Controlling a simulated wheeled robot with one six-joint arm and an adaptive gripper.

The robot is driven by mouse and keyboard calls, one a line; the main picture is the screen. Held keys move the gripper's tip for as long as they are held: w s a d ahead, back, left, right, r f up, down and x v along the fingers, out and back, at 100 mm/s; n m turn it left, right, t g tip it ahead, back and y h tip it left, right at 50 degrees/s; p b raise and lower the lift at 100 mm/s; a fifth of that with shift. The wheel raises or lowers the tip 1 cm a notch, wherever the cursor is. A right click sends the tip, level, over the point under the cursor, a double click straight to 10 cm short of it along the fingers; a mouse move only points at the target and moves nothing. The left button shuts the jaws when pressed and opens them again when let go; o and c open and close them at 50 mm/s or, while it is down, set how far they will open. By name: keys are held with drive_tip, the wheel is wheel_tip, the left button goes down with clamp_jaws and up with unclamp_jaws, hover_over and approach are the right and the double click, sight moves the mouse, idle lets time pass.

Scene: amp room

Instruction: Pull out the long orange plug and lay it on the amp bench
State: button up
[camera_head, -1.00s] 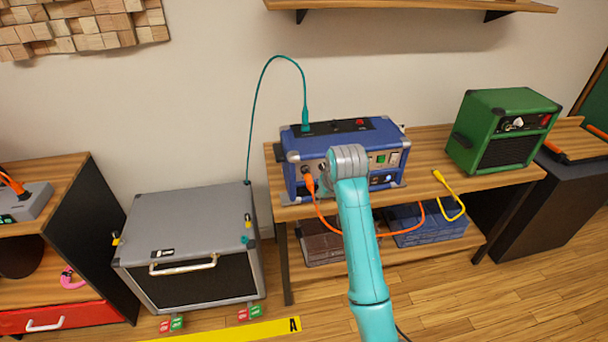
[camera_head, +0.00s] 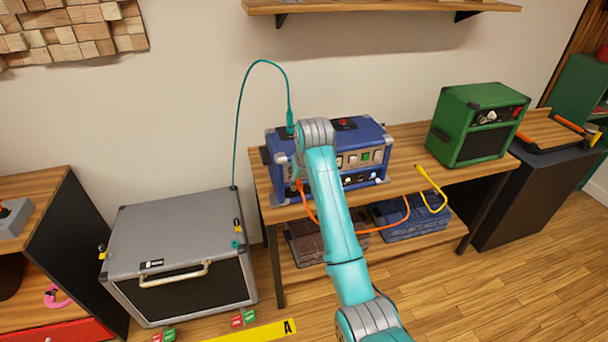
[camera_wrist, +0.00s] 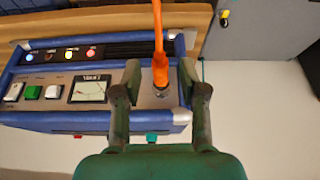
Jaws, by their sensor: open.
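The long orange plug (camera_wrist: 160,68) stands in a socket on the panel of the blue amp (camera_wrist: 140,97) in the wrist view, its orange cable running up out of the picture. My gripper (camera_wrist: 160,78) is open, one finger on each side of the plug with gaps showing. The blue amp also shows on the bench in the head view (camera_head: 367,134). There my arm hides the plug and most of my gripper. The orange cable (camera_head: 397,221) hangs in a loop below the bench edge. The wooden amp bench (camera_head: 408,158) has bare top right of the blue amp.
A green amp (camera_head: 470,125) stands further right on the bench. A yellow plug and cable (camera_head: 436,190) lie over the front edge between the amps. A teal cable (camera_head: 239,115) arcs from the blue amp to the grey case (camera_head: 170,225) at left. A shelf (camera_head: 380,8) hangs above.

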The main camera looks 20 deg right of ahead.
sight(301, 189)
drive_tip(key=shift+x, duration=1.7)
drive_tip(key=shift+r, duration=0.1)
clamp_jaws()
